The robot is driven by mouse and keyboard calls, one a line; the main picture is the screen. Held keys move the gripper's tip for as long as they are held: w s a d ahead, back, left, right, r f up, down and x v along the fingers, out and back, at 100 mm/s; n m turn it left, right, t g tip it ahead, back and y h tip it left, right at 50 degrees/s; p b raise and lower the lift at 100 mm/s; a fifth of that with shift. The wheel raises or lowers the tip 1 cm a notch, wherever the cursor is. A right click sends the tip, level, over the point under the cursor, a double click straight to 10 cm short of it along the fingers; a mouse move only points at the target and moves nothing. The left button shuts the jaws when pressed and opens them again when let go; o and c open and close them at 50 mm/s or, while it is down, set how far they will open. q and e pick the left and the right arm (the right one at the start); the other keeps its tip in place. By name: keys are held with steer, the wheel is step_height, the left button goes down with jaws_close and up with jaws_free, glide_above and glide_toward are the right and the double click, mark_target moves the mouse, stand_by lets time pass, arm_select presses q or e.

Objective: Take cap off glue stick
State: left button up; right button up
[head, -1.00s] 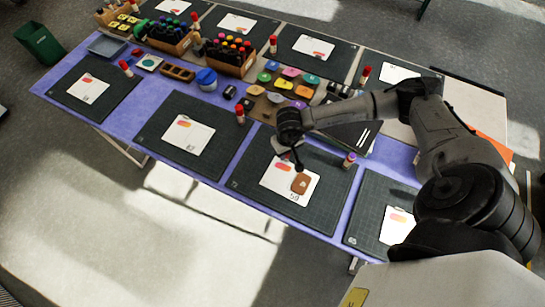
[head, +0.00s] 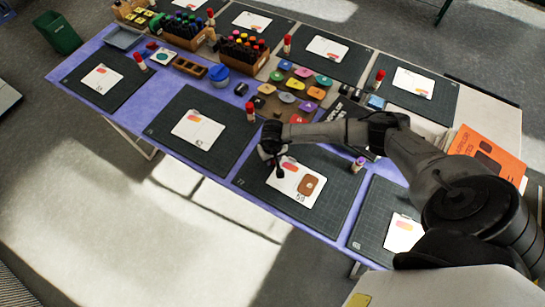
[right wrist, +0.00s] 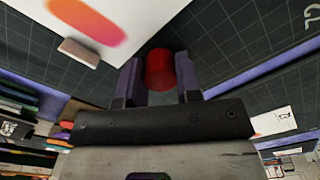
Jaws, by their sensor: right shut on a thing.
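My right gripper (head: 281,173) hangs over the left part of the white card on the middle front mat. In the right wrist view its two fingers (right wrist: 160,84) are shut on a red cap (right wrist: 160,70), with the cap's rounded red end showing between them. No glue-stick body shows below the cap, though the fingers hide part of it. A glue stick (head: 358,164) with a purple top and no red cap stands upright on the right of the same mat, apart from the gripper. My left gripper is not in view.
Other red-capped glue sticks, such as one on the mat to the left (head: 250,113), stand at several places. Colored pads (head: 288,98) and a marker box (head: 243,55) lie behind. An orange book (head: 487,150) is at right.

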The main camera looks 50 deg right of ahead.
steer(key=shift+f, duration=0.1)
steer(key=shift+f, duration=0.15)
steer(key=o, duration=1)
